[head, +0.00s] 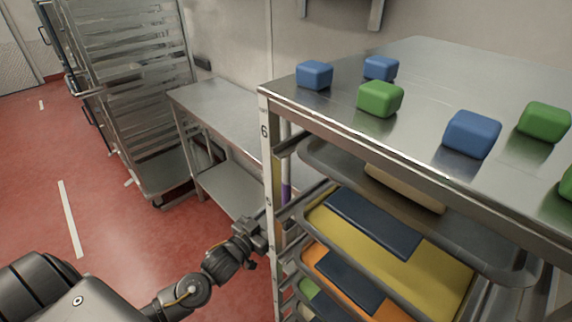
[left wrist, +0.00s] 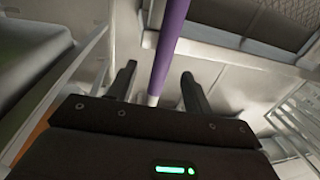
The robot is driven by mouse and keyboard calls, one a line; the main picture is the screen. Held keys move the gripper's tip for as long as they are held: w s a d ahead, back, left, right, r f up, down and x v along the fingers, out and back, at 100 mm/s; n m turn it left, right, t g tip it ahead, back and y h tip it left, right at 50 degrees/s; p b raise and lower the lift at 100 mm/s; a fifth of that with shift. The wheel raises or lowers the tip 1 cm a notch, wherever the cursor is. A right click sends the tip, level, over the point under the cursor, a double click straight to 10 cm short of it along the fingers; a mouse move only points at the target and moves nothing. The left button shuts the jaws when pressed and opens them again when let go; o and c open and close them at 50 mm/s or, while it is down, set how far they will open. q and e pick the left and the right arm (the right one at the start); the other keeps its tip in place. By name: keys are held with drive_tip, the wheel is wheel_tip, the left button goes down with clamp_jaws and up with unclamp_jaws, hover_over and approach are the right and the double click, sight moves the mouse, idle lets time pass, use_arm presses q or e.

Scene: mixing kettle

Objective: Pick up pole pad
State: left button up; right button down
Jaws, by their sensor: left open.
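A purple pole (head: 286,192), which I take to be the pole pad, shows upright behind the front post of the tray rack; most of it is hidden there. In the left wrist view the purple pole (left wrist: 168,45) runs down from the top edge to a pale lower end, between my two fingers as seen. My left gripper (head: 264,222) is beside the rack post in the head view. In the left wrist view the left gripper (left wrist: 157,74) is open, with a finger on each side of the pole. I cannot tell whether either finger touches it. My right gripper is out of view.
The steel rack top (head: 420,70) holds several blue and green blocks. Below it are trays, one with a yellow mat (head: 440,278). The rack post (head: 268,165) stands close to my left gripper. A low steel table (head: 225,105) is behind; red floor (head: 110,190) is clear at left.

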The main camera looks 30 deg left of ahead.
sight(284, 203)
use_arm(q)
drive_tip(key=shift+w+d, duration=0.15)
drive_tip(key=shift+w, duration=0.45)
drive_tip(key=w, duration=0.2)
drive_tip(key=w+p, duration=0.1)
drive_tip(key=w, duration=0.2)
drive_tip(key=shift+w+d+f+p, duration=0.1)
drive_tip(key=shift+d+f+p, duration=0.1)
drive_tip(key=shift+p, duration=0.1)
drive_tip(key=shift+a, duration=0.1)
clamp_jaws()
